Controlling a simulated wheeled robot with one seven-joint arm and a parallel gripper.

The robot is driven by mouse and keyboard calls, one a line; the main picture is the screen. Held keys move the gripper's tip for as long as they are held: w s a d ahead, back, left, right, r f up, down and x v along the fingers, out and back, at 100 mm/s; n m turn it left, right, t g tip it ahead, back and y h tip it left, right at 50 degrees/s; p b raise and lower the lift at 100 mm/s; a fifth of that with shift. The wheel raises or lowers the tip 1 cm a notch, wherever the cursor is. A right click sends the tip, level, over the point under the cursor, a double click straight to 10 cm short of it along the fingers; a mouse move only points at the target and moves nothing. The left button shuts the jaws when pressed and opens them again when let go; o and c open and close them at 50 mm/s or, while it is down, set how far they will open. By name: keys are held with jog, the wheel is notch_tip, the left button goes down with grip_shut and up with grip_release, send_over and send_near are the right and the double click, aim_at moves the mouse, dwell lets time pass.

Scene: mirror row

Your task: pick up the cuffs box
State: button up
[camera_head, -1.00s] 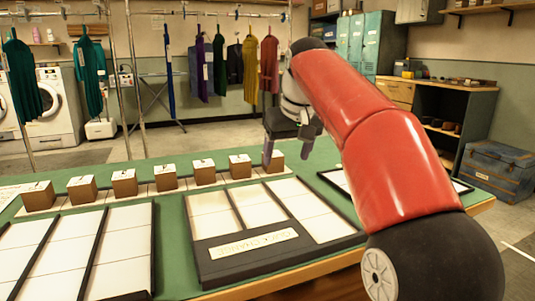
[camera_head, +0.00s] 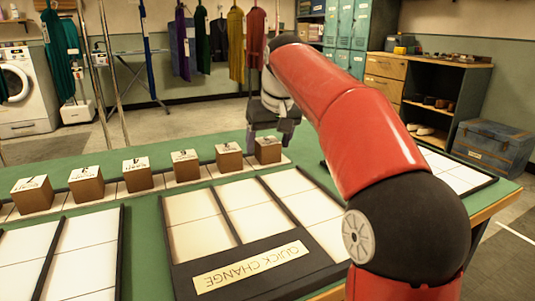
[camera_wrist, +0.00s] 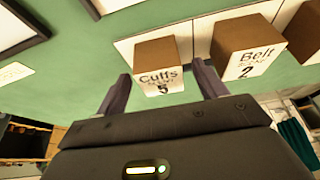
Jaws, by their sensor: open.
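The cuffs box (camera_wrist: 156,64) is a small brown block with a white label reading "Cuffs" and "5", in the wrist view. It is at one end of a row, and in the head view it appears to be the rightmost block (camera_head: 268,151). My gripper (camera_wrist: 161,84) is open and empty, its two dark fingers apart on either side of the cuffs box in the wrist picture. In the head view my gripper (camera_head: 268,136) hangs just above and behind that block. I cannot tell whether the fingers reach down beside it.
The belt box (camera_wrist: 248,47), labelled "Belt" and "2", stands close beside the cuffs box. More labelled blocks continue leftward along the green table (camera_head: 145,215). A black-framed tray (camera_head: 252,270) marked "QUICK CHANGE" lies in front, with empty white cells. Another tray (camera_head: 478,176) lies right.

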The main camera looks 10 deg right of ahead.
jog(key=shift+x, duration=0.9)
jog(key=shift+r, duration=0.1)
jog(key=c, duration=1.1)
